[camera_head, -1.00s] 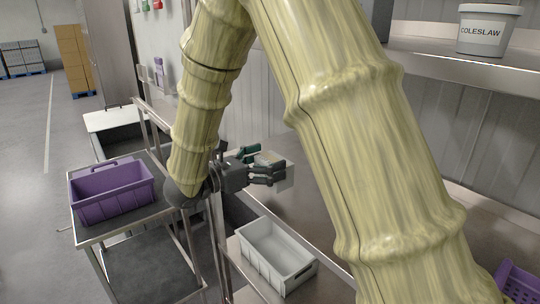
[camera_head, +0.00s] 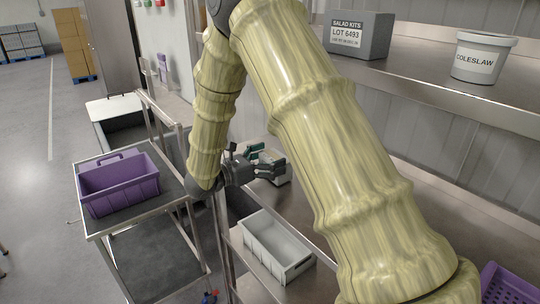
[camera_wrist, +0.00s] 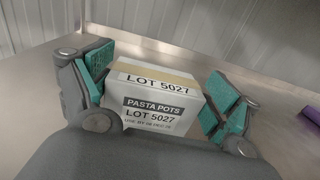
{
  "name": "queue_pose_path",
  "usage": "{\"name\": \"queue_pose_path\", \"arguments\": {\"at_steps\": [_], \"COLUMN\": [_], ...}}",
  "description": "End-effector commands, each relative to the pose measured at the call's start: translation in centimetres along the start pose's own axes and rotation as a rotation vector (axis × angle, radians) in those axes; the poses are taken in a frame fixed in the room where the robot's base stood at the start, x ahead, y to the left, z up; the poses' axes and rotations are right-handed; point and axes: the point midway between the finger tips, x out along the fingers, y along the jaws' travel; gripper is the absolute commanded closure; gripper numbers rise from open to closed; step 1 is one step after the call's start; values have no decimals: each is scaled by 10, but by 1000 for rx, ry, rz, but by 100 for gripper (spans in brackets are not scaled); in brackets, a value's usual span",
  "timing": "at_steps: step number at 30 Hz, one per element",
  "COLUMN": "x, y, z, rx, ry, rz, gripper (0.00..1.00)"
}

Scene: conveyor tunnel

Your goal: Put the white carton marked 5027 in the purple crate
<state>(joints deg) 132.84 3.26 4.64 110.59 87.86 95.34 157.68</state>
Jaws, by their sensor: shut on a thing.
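The white carton (camera_wrist: 155,98) is marked LOT 5027 and PASTA POTS and has a tan tape band on top. My gripper (camera_wrist: 158,100) is shut on it, with a green-padded finger against each side. In the head view my gripper (camera_head: 262,165) is over the steel bench, and the carton (camera_head: 282,172) is partly hidden behind the fingers. I cannot tell whether the carton touches the bench. The purple crate (camera_head: 118,190) stands on a trolley to the left of my gripper. It looks empty.
An empty white-grey bin (camera_head: 275,248) stands below and in front of my gripper. A metal post and rail stand between the bench and the crate's trolley (camera_head: 180,205). A coleslaw tub (camera_head: 484,57) and a grey SALAD KITS box (camera_head: 357,35) are on the upper shelf. A purple basket (camera_head: 508,285) is at lower right.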

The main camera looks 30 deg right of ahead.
Motion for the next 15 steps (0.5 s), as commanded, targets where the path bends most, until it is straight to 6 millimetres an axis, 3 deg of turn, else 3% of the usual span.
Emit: {"name": "queue_pose_path", "arguments": {"at_steps": [15], "x": [0], "y": [0], "z": [-6], "rx": [1], "ry": [-1], "rz": [0], "gripper": [54]}}
